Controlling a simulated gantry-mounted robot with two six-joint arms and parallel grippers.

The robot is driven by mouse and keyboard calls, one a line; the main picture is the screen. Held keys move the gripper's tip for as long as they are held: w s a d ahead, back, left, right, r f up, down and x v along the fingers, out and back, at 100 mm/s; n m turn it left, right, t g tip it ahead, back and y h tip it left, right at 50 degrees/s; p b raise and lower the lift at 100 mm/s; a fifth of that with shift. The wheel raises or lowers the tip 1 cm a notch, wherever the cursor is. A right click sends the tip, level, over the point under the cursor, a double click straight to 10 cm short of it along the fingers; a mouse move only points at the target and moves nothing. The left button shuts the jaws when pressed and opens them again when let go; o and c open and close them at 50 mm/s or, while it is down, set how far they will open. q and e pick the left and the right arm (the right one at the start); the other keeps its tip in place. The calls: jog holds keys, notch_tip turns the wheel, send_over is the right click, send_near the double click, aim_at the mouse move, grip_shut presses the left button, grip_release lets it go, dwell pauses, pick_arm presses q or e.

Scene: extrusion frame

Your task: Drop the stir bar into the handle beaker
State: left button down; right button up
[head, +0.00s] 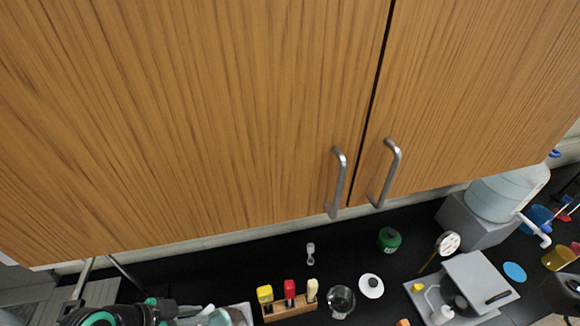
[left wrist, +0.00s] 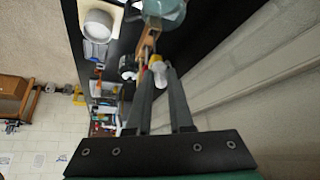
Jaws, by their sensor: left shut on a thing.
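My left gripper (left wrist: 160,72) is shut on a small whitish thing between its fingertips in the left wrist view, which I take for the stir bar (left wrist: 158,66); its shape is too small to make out. In the head view my left arm comes in at the bottom left, and its gripper (head: 190,311) is small and partly cut off by the lower edge. A clear glass vessel (head: 340,301) stands right of the bottle rack and looks like the handle beaker; its handle is not clear. Another glass vessel (head: 230,316) is at the bottom edge, near my gripper. My right gripper is not in view.
Wooden cabinet doors (head: 200,120) with two metal handles fill the upper head view, above the black counter. A wooden rack (head: 290,308) holds coloured-top bottles.

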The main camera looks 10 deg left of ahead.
pick_arm(q)
jog(key=shift+n, duration=0.3)
jog(key=shift+w+a+f, duration=0.2)
jog(key=shift+a+f, duration=0.2)
jog(key=shift+f, duration=0.35)
jog(key=shift+w+a+f, duration=0.25)
jog(key=shift+a+f, duration=0.2)
jog(key=shift+f, duration=0.25)
jog(key=shift+w+a+f, duration=0.2)
jog(key=shift+a+f, duration=0.2)
jog(key=shift+f, duration=0.35)
jog(key=c, duration=0.7)
grip_release()
jog(key=shift+c, duration=0.2)
